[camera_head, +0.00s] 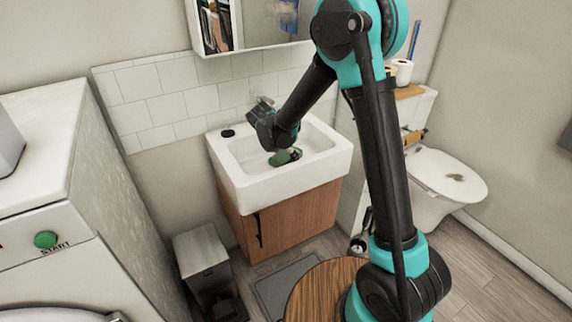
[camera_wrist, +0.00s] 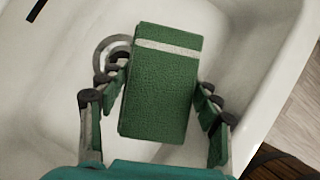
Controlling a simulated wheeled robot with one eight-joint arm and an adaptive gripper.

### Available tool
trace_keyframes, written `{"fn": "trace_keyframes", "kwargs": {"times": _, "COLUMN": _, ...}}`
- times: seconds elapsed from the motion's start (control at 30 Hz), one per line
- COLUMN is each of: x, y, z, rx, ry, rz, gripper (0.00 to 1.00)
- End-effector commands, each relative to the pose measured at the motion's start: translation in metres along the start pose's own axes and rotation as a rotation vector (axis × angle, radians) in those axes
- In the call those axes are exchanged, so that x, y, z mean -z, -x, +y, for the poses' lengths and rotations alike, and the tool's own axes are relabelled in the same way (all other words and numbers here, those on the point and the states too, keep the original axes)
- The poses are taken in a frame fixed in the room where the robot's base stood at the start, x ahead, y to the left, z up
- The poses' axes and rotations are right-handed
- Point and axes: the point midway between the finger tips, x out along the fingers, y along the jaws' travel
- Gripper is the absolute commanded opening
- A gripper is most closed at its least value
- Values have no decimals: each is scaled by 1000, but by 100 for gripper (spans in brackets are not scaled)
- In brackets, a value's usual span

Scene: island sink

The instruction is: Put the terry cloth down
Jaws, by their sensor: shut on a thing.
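The terry cloth (camera_wrist: 160,90) is a green folded block with one white stripe near its far end. It lies between the fingers of my gripper (camera_wrist: 160,98) in the wrist view, with the white sink basin behind it. In the head view the cloth (camera_head: 281,158) shows as a small green patch at the end of my arm, over the basin of the sink (camera_head: 240,187). My gripper is shut on the cloth. I cannot tell whether the cloth touches the basin floor. Part of the drain ring (camera_wrist: 112,50) shows left of the cloth.
A small dark object (camera_head: 228,133) sits on the sink's left rim, and a faucet (camera_head: 264,103) stands at the back. A toilet (camera_head: 445,180) is to the right, a bin (camera_head: 203,262) below left, and a washing machine (camera_head: 50,235) at left. A mirror cabinet (camera_head: 262,22) hangs above.

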Motion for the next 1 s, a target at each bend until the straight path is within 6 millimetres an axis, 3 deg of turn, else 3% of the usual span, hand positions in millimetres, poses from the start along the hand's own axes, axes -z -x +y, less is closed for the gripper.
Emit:
{"fn": "trace_keyframes", "kwargs": {"times": 0.4, "x": 20, "y": -35, "z": 0, "rx": 0, "ry": 0, "rz": 0, "gripper": 41}}
{"fn": "trace_keyframes", "kwargs": {"times": 0.77, "x": 23, "y": -39, "z": 0, "rx": 0, "ry": 0, "rz": 0, "gripper": 41}}
{"fn": "trace_keyframes", "kwargs": {"times": 0.8, "x": 23, "y": -40, "z": 0, "rx": 0, "ry": 0, "rz": 0, "gripper": 65}}
{"fn": "trace_keyframes", "kwargs": {"times": 0.87, "x": 23, "y": -40, "z": 0, "rx": 0, "ry": 0, "rz": 0, "gripper": 72}}
{"fn": "trace_keyframes", "kwargs": {"times": 1.0, "x": 23, "y": -40, "z": 0, "rx": 0, "ry": 0, "rz": 0, "gripper": 73}}
